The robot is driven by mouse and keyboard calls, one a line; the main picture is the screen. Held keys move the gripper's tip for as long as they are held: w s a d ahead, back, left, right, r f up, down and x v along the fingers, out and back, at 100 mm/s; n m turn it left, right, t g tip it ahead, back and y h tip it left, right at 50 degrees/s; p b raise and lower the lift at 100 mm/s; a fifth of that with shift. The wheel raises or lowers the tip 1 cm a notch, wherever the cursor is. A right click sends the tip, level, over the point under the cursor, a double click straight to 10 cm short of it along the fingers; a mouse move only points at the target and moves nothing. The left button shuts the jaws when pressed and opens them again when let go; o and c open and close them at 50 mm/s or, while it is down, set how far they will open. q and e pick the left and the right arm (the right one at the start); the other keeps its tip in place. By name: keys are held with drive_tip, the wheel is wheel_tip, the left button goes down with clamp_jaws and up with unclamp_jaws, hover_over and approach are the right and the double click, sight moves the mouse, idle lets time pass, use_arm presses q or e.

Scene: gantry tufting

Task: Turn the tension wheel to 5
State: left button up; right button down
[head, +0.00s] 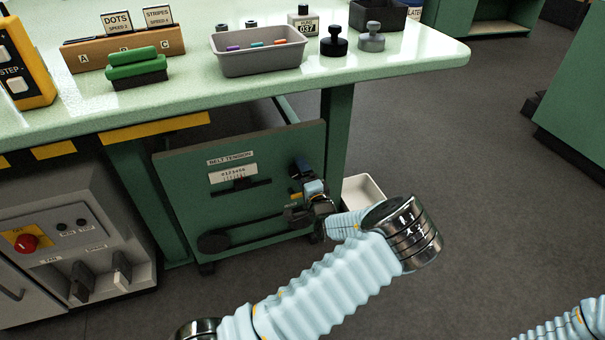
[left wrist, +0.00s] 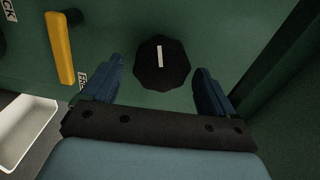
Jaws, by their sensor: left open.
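The tension wheel (left wrist: 162,63) is a dark faceted knob with a white pointer line, on a green panel in the left wrist view. Its line points nearly straight up there, tilted very slightly. My left gripper (left wrist: 160,74) is open, its two blue fingers on either side of the wheel, with visible gaps. In the head view, my left gripper (head: 301,188) is at the right edge of the green belt tension panel (head: 180,180) and hides the wheel. The belt tension scale (head: 234,174) has small digits; its reading is too small to tell. My right gripper is out of frame.
A yellow lever (left wrist: 60,48) with partly cut-off labels sits left of the wheel. A white bin (head: 362,190) stands beside the panel. The green table (head: 190,95) overhangs the panel, and its leg (head: 338,130) is close by on the right. Open floor lies further right.

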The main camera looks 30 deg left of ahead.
use_arm(q)
drive_tip(key=v, duration=1.3)
drive_tip(key=s+f+n+g+h+p, duration=0.1)
drive_tip(key=s+f+n+g+h, duration=0.15)
drive_tip(key=s+f+h, duration=0.4)
drive_tip(key=s+f+n+g+h+p, duration=0.1)
drive_tip(key=s+f+g+p, duration=0.2)
drive_tip(key=f, duration=0.7)
drive_tip(key=s+d+r+n+g+h, duration=0.2)
drive_tip(key=s+d+n+g+h, duration=0.3)
drive_tip(key=s+d+h, duration=0.5)
drive_tip(key=s+d, duration=0.2)
drive_tip(key=d, duration=0.2)
drive_tip(key=shift+d+p, duration=0.15)
drive_tip(key=shift+p, duration=0.25)
